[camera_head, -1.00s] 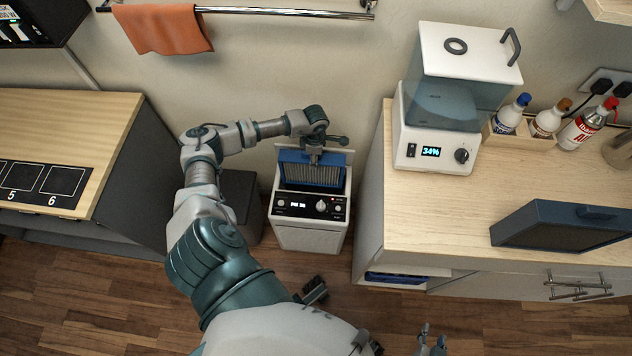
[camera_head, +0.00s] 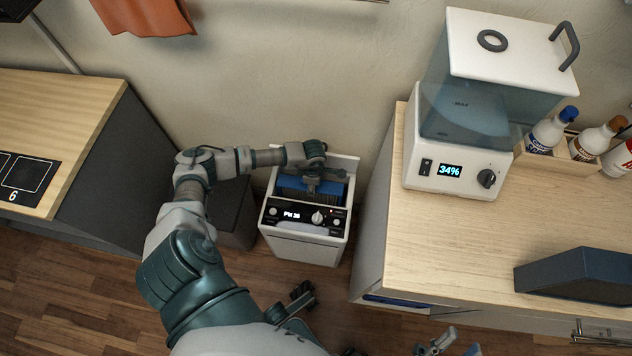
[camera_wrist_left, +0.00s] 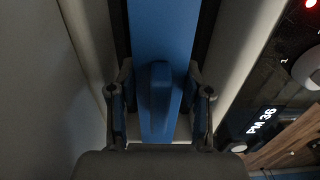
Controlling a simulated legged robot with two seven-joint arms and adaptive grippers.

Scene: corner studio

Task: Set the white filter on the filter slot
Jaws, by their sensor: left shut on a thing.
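The filter (camera_head: 334,194) has a blue frame; pale pleats showed earlier. It stands in the filter slot at the top of the white air purifier (camera_head: 305,247), mostly below the slot's rim. My left gripper (camera_head: 318,180) is above it, shut on its blue handle, which also shows in the left wrist view (camera_wrist_left: 160,95) between the two fingers. The filter's lower part is hidden, so I cannot tell whether it is fully seated. My right gripper (camera_head: 447,342) is partly visible at the bottom edge, apart from the purifier; its jaw opening is unclear.
A wooden counter (camera_head: 440,230) on the right carries a tank appliance (camera_head: 455,160), bottles (camera_head: 550,132) and a dark case (camera_head: 575,275). A dark grey bin (camera_head: 232,210) stands left of the purifier. Another wooden counter (camera_head: 60,100) is further left. Floor in front is partly clear.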

